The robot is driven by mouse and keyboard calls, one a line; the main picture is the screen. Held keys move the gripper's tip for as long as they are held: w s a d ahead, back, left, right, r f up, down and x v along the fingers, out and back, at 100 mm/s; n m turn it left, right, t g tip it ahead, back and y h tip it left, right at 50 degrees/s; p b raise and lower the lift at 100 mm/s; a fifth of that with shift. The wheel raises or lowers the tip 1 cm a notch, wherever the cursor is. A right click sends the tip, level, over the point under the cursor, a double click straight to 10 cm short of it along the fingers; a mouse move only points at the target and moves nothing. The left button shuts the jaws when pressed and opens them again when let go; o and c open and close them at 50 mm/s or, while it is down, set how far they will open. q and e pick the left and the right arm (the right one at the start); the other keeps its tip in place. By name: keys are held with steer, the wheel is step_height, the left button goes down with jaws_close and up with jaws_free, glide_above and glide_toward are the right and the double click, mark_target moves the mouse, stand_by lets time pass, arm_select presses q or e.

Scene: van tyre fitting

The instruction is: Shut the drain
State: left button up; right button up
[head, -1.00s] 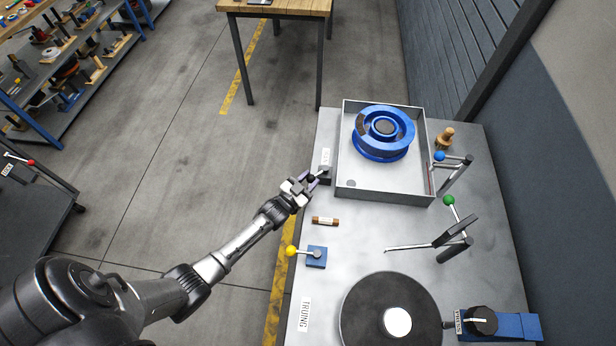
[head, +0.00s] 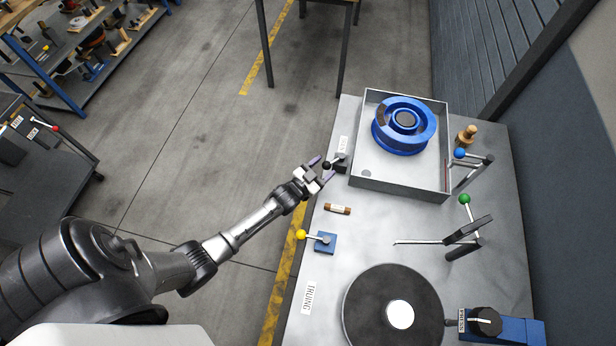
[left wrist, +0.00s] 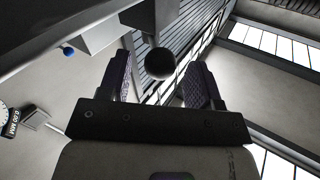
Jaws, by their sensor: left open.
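The drain appears to be a small lever with a black ball knob (head: 327,165) on a grey block (head: 342,163), at the left edge of the bench beside the white-floored tank (head: 398,187). A small label (head: 342,144) lies behind the block, its text too small to read surely. My left gripper (head: 321,169) is open at the knob, fingers on either side of it. In the left wrist view the black knob (left wrist: 160,62) sits between the two spread fingers, with gaps visible. My right gripper is not in view.
A blue wheel rim (head: 404,126) lies in the tank. On the bench (head: 375,222) are a brown-ended cylinder (head: 338,209), a yellow-knobbed lever (head: 302,235), blue-knobbed (head: 460,153) and green-knobbed (head: 464,199) levers, and a black turntable (head: 365,305).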

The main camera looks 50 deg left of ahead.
arm_select(q)
steer(key=s, duration=1.3)
steer(key=shift+d, duration=0.15)
